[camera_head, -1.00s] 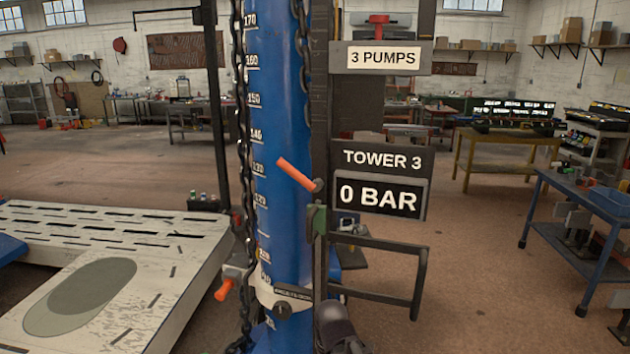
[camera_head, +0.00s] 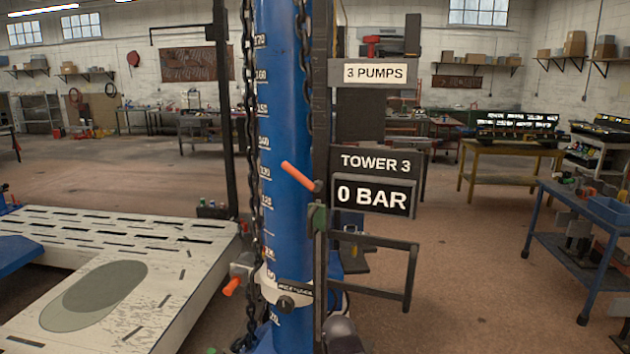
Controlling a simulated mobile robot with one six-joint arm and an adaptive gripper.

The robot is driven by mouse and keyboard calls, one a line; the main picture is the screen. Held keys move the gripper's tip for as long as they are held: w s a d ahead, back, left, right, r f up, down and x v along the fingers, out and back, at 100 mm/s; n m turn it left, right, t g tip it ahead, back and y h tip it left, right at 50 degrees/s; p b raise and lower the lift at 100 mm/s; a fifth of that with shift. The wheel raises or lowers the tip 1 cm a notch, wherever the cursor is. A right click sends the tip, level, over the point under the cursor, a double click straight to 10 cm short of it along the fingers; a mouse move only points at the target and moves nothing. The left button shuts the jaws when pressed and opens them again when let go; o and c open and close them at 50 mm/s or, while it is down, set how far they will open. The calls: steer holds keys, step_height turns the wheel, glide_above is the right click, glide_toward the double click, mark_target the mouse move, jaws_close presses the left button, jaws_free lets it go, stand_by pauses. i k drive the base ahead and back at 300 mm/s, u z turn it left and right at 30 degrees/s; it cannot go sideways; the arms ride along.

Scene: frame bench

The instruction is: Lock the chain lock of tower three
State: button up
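Tower three is a blue upright column (camera_head: 287,120) with a printed scale, in the middle of the head view. A sign (camera_head: 380,161) reads "TOWER 3" and a display (camera_head: 373,198) below reads "0 BAR". Dark chains (camera_head: 250,150) hang along the column. At the lower left of the column a metal fitting with an orange handle (camera_head: 232,286) sits beside the chain, the handle pointing down left. Which orange handle works the chain lock is not clear. My gripper is not in view.
A slotted pale platform (camera_head: 120,235) lies left of the tower. A dark frame (camera_head: 380,265) juts out to its right. A yellow table (camera_head: 510,150) and a blue workbench (camera_head: 575,190) stand at right. A dark rounded object (camera_head: 340,330) is at the bottom. The floor between is clear.

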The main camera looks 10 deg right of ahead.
mark_target(315, 187)
steer(key=u, duration=0.15)
steer(key=i, duration=0.95)
steer(key=z, duration=0.05)
steer(key=k, duration=0.55)
steer(key=z, duration=0.4)
